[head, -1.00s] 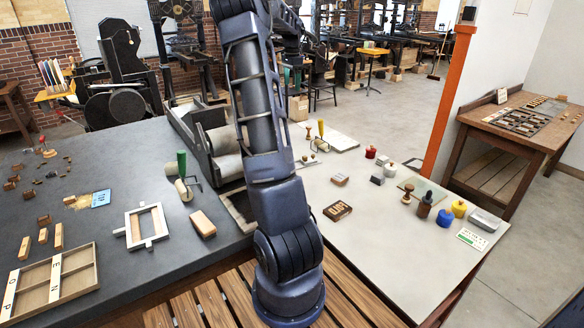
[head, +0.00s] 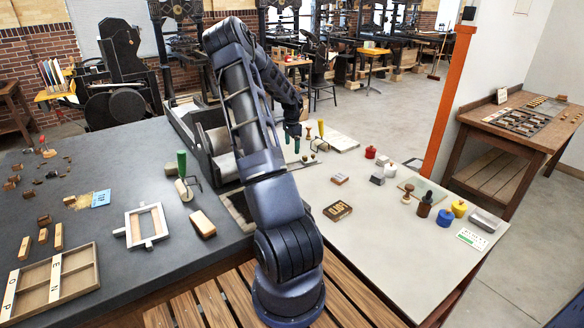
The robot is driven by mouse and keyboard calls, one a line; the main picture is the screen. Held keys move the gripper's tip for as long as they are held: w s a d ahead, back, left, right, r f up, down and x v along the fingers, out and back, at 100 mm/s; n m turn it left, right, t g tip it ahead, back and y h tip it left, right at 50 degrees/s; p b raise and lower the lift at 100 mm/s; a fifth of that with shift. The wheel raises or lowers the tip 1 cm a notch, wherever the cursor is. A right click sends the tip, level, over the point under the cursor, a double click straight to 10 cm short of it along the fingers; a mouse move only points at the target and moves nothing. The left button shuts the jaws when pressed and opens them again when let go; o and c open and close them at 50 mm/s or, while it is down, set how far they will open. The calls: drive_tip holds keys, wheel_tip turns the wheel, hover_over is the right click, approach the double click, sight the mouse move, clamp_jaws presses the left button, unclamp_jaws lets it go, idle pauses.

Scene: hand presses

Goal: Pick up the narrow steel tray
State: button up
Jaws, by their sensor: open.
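A small grey metal-looking tray (head: 487,221) lies near the right edge of the light-topped table, and it is the thing here that best fits the narrow steel tray. Nothing touches it from above. My gripper (head: 293,136) hangs from my bent arm over the far part of the light table, well to the left of and beyond the tray. It is open and small in view, with no object visible in it. My arm hides part of the press bed and the table behind it.
A dark type block (head: 338,210) lies nearer my arm. The table's front middle is clear. An orange post (head: 447,105) rises behind.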

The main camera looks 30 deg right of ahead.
hover_over(292, 166)
drive_tip(key=f, duration=0.5)
drive_tip(key=shift+s+a+f, duration=0.3)
drive_tip(key=shift+s, duration=0.1)
drive_tip(key=shift+w+d+f, duration=0.15)
drive_tip(key=shift+f, duration=1.15)
drive_tip(key=shift+w+d+f, duration=0.1)
drive_tip(key=shift+d+f, duration=0.05)
drive_tip(key=shift+f, duration=1.15)
drive_tip(key=shift+r, duration=0.1)
drive_tip(key=c, duration=1.7)
drive_tip(key=shift+c, duration=0.2)
